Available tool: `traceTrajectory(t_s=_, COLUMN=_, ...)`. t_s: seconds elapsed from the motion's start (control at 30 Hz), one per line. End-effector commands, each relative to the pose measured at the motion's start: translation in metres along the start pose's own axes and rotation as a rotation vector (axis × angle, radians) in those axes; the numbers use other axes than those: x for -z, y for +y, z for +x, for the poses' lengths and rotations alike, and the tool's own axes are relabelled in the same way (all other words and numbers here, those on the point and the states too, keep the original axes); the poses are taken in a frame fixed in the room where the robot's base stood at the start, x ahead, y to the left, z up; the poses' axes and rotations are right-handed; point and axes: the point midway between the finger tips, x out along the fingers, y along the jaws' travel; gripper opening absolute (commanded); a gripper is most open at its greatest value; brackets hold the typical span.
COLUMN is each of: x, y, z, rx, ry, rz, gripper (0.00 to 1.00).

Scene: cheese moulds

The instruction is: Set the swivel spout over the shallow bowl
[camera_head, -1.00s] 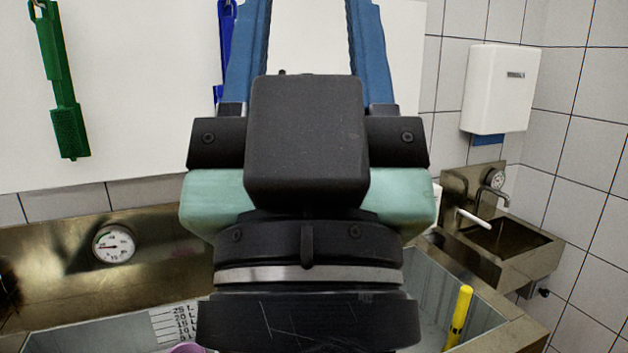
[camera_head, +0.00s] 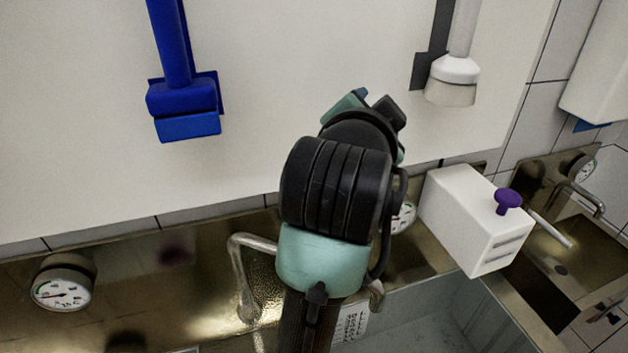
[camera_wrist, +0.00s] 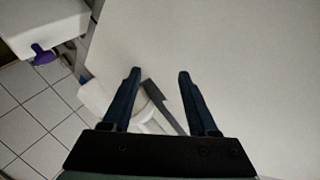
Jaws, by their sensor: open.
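A bent metal pipe (camera_head: 240,275) that looks like a spout shows left of my arm in the head view, partly hidden behind it. Another curved metal tap (camera_head: 585,198) stands over the small sink at the right. I cannot tell which is the swivel spout. No shallow bowl can be made out in the current views. My gripper (camera_wrist: 158,78) is open and empty in the wrist view, its fingers in front of the white wall panel. In the head view its fingers are mostly hidden by my wrist. It appears apart from both pipes.
A white box with a purple knob (camera_head: 508,200) stands right of my arm. A blue tool (camera_head: 183,95) and a white-headed tool (camera_head: 452,80) hang on the white panel (camera_head: 80,120). A dial gauge (camera_head: 62,285) is at the lower left. The small sink (camera_head: 560,265) is at the right.

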Motion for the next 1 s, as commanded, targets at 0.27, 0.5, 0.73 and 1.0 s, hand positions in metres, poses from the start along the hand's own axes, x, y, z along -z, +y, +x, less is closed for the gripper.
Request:
traceTrajectory(t_s=0.27, x=-0.103, y=0.055, z=0.002, rx=-0.689, ry=-0.357, rz=0.566, gripper=0.59)
traceTrajectory(t_s=0.5, x=-0.16, y=0.064, z=-0.038, rx=-1.08, ry=-0.416, rz=0.784, gripper=0.59)
traceTrajectory(t_s=0.73, x=-0.181, y=0.082, z=-0.036, rx=-1.138, ry=-0.409, rz=0.807, gripper=0.59)
traceTrajectory(t_s=1.0, x=-0.205, y=0.103, z=-0.021, rx=-1.134, ry=-0.413, rz=0.805, gripper=0.59)
